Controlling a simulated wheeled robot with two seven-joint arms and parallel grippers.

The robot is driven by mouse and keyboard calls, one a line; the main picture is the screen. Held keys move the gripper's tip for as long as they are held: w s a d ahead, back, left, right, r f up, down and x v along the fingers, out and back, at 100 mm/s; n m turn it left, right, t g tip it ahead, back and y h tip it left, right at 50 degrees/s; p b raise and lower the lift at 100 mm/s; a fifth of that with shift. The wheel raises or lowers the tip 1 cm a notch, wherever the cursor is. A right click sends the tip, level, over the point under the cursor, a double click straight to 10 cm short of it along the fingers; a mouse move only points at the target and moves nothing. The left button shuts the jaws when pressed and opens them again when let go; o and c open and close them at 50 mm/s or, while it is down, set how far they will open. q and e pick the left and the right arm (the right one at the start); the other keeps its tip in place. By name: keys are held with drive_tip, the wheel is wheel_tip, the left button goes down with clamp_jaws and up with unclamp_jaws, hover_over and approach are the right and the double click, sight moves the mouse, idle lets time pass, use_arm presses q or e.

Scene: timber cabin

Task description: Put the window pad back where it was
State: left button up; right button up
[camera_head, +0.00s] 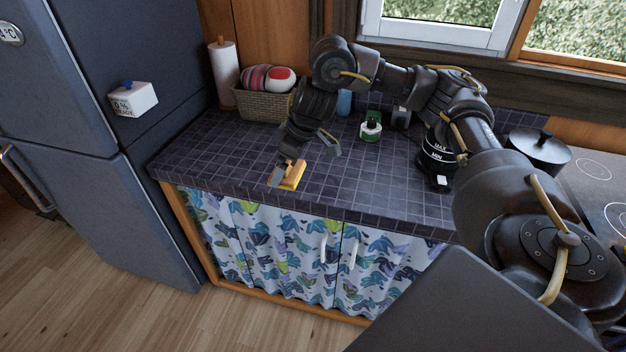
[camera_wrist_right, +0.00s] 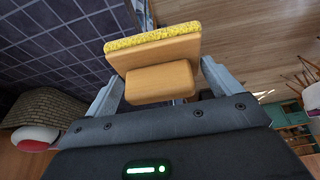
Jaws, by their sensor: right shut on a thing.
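The window pad (camera_head: 292,176) is a wooden block with a yellow sponge face, at the front left part of the dark tiled counter (camera_head: 375,178). My right gripper (camera_head: 302,160) reaches down over it from the arm that comes in from the right. In the right wrist view the pad (camera_wrist_right: 152,50) sits between the two fingers, which are shut on its wooden handle (camera_wrist_right: 160,82). The sponge faces away from the palm. I cannot tell whether the pad touches the counter. My left gripper is not in view.
A wicker basket (camera_head: 262,104) and a paper roll (camera_head: 223,72) stand at the back left. A green-and-white item (camera_head: 371,127), a black kettle-like container (camera_head: 436,154) and a pot (camera_head: 538,150) stand right. The fridge (camera_head: 95,130) borders the left. The front middle counter is clear.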

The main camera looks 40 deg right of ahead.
drive_tip(key=w+d+f, duration=0.1)
drive_tip(key=d+f, duration=0.2)
drive_tip(key=d, duration=0.1)
drive_tip(key=w+d+f+b, duration=0.1)
drive_tip(key=w+d+f, duration=0.1)
drive_tip(key=d+f, duration=0.1)
drive_tip(key=w+d+f+b, duration=0.1)
drive_tip(key=w+d+f, duration=0.1)
drive_tip(key=d, duration=0.3)
drive_tip(key=shift+w+d+f, duration=0.15)
drive_tip(key=shift+w+f, duration=0.1)
drive_tip(key=shift+f, duration=0.5)
drive_tip(key=shift+d+f, duration=0.1)
drive_tip(key=shift+f, duration=0.1)
wheel_tip(320, 180, down, 3)
drive_tip(key=shift+w+d+f+p, duration=0.1)
drive_tip(key=shift+d+p, duration=0.05)
drive_tip(key=shift+p, duration=0.25)
drive_tip(key=o, duration=0.6)
drive_tip(key=p+v, duration=0.1)
drive_tip(key=v, duration=1.1)
